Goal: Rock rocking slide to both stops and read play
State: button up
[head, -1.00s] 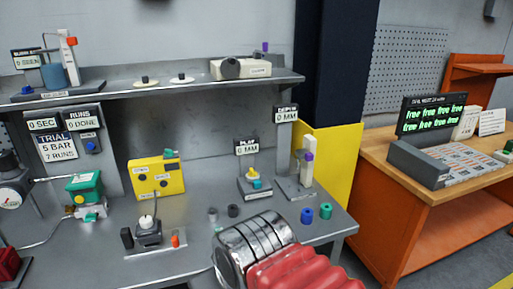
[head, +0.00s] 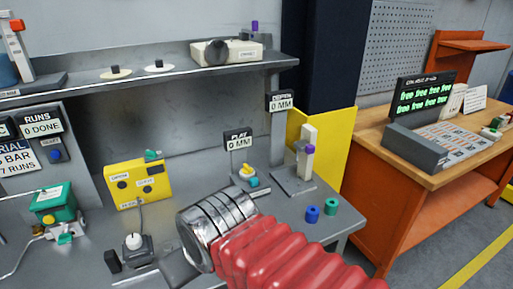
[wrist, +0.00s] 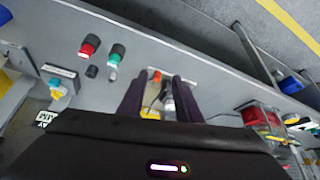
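The play stand (head: 247,174), a small base with a yellow and teal top, stands right of centre on the bench. Its play display (head: 239,140) reads 0 MM. In the wrist view a matching stand (wrist: 57,88) shows at left. My gripper (wrist: 160,92) has its two dark fingers apart, pointing down over the bench. A small orange and pale part (wrist: 168,102) shows between them; I see no grip on it. In the head view the gripper's silver body hides bench behind it. A block with a white knob (head: 133,242) stands to its left.
The depth stand (head: 305,158) with its 0 MM display (head: 280,101) is at right. A yellow box (head: 138,184) and green valve (head: 53,204) are at left. An orange-legged table (head: 400,195) stands apart.

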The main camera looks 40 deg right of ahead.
jog(key=shift+o, duration=1.4)
jog(key=shift+w+r, duration=0.1)
jog(key=shift+o, duration=0.4)
jog(key=shift+w+d+r, duration=0.2)
jog(key=shift+w, duration=0.05)
jog(key=w+d+r+m, duration=0.1)
jog(key=w+d+r, duration=0.3)
jog(key=w+d, duration=0.25)
jog(key=m+g, duration=0.2)
jog(key=g, duration=0.1)
send_over(254, 179)
jog(key=s+a, duration=0.1)
jog(key=s, duration=0.3)
notch_tip(254, 179, down, 2)
jog(key=shift+f+h, duration=0.1)
jog(key=shift+h, duration=0.3)
jog(key=shift+f, duration=0.1)
jog(key=x, duration=1.3)
jog(key=shift+w+f, duration=0.25)
jog(key=shift+w, duration=0.1)
